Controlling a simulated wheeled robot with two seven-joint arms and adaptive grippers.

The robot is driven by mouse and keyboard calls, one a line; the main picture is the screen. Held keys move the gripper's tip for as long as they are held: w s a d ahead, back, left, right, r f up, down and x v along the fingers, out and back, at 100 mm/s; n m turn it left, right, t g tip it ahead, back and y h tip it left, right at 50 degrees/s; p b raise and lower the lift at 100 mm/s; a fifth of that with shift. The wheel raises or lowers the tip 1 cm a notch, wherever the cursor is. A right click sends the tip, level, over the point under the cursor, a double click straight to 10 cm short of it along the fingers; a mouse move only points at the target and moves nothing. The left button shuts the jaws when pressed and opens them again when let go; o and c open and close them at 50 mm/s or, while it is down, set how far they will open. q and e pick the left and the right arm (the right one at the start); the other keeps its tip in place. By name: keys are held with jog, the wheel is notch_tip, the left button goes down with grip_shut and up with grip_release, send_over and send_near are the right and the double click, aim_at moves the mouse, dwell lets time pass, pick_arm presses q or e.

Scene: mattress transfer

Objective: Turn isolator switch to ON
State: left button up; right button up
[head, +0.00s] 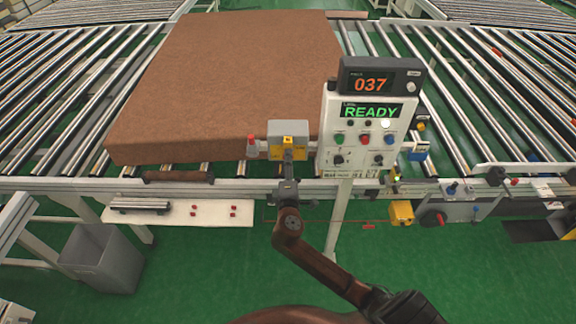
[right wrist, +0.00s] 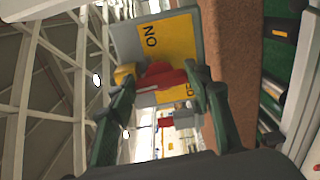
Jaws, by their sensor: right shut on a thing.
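The isolator switch (head: 289,133) is a grey box with a yellow face on the near conveyor rail, left of the control panel. In the right wrist view its yellow plate (right wrist: 172,45) reads ON, with part of another label at its lower right edge. My right gripper (head: 288,157) is at the front of the switch, hiding its lower part in the head view. In the right wrist view the fingers (right wrist: 163,82) are shut on the red switch handle (right wrist: 165,75). I cannot tell which label the handle points to. My left gripper is out of view.
A brown mattress (head: 225,80) lies on the rollers behind. A grey bin (head: 100,258) stands at lower left.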

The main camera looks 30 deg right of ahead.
jog(key=shift+m, duration=0.4)
jog(key=o, duration=1.2)
jog(key=shift+c, duration=0.2)
jog(key=v, duration=1.2)
jog(key=shift+d, duration=0.1)
